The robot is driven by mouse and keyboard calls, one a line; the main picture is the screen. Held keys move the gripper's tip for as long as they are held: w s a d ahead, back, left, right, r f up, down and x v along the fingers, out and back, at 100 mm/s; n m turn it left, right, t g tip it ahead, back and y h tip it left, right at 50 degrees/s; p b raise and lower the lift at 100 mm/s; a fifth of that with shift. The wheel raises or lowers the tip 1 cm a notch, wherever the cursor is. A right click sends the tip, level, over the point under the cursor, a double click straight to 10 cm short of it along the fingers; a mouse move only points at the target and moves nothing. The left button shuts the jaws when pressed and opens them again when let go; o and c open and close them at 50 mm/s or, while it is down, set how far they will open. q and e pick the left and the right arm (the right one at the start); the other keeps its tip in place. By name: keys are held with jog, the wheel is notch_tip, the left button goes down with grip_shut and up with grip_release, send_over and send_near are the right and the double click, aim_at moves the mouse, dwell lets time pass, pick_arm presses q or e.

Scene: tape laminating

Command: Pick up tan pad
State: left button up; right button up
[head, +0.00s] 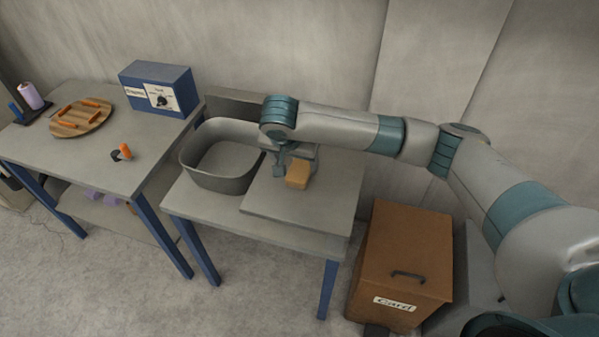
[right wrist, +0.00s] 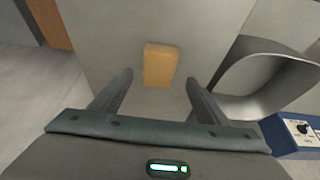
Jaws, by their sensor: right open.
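The tan pad (head: 298,175) is a small block on the grey board on the right-hand table. In the right wrist view the tan pad (right wrist: 159,65) lies ahead of the fingertips, roughly centred between them. My right gripper (head: 294,160) reaches over the board and is right at the pad in the head view, partly covering it. In the right wrist view the right gripper (right wrist: 158,84) is open with its two fingers apart and nothing between them. My left gripper is not in view.
A grey bin (head: 222,180) stands left of the board (head: 300,215). A brown box (head: 405,250) labelled "Card" stands on the floor to the right. The left table (head: 80,160) holds a blue box (head: 157,90), a round wooden plate (head: 70,122) and an orange-handled tool (head: 123,152).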

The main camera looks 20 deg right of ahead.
aim_at(299, 170)
jog(key=shift+d+f, duration=0.1)
jog(key=shift+f, duration=0.05)
jog(key=p+x, duration=0.1)
jog(key=x, duration=0.2)
jog(key=shift+w+d+f+p, duration=0.1)
jog(key=shift+d+f+p, duration=0.05)
jog(key=shift+f+p, duration=0.2)
jog(key=shift+w+f, duration=0.15)
jog(key=shift+f, duration=0.35)
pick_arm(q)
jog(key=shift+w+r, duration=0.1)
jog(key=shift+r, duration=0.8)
pick_arm(e)
jog(key=c, duration=1.2)
jog(key=shift+r, duration=0.15)
